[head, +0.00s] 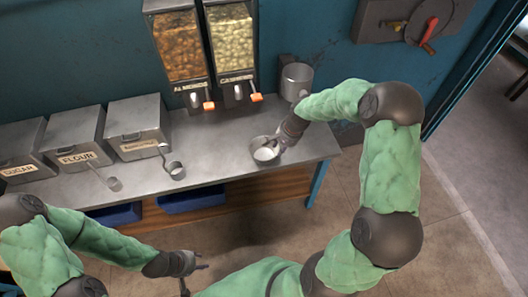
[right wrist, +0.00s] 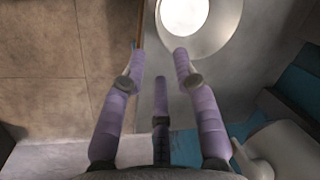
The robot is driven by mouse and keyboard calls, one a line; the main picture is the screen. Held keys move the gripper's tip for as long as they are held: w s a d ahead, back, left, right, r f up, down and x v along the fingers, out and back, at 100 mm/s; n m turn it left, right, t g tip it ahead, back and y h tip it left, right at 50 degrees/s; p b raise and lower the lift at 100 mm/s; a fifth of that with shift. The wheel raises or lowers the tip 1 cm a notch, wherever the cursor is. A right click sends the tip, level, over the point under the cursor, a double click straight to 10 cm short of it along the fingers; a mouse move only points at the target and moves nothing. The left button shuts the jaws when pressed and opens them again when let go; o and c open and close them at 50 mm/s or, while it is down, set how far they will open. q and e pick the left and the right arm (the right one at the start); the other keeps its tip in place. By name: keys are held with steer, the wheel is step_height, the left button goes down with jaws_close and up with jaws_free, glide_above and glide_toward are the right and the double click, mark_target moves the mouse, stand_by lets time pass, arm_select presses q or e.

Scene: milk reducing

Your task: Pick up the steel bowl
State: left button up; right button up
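The steel bowl (head: 254,157) sits on the metal counter near its front right part, with white liquid in it. In the right wrist view the bowl (right wrist: 232,38) is at the top, right of centre, partly cut off. My right gripper (head: 279,146) is at the bowl's right side. In the right wrist view its purple fingers (right wrist: 160,52) are spread with nothing between them. The right fingertip overlaps the bowl's rim; I cannot tell if it touches. My left gripper (head: 194,277) is low in front of the counter, fingers apart and empty.
Two dispensers (head: 205,45) hang on the wall. Flour (head: 75,140), sugar (head: 20,150) and another bin (head: 137,125) line the left. Counter left of the bowl is clear.

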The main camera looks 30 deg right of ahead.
steer(key=b+x, duration=0.4)
steer(key=x, duration=0.6)
steer(key=shift+w+d+f, duration=0.1)
steer(key=shift+w+d, duration=0.05)
jaws_close()
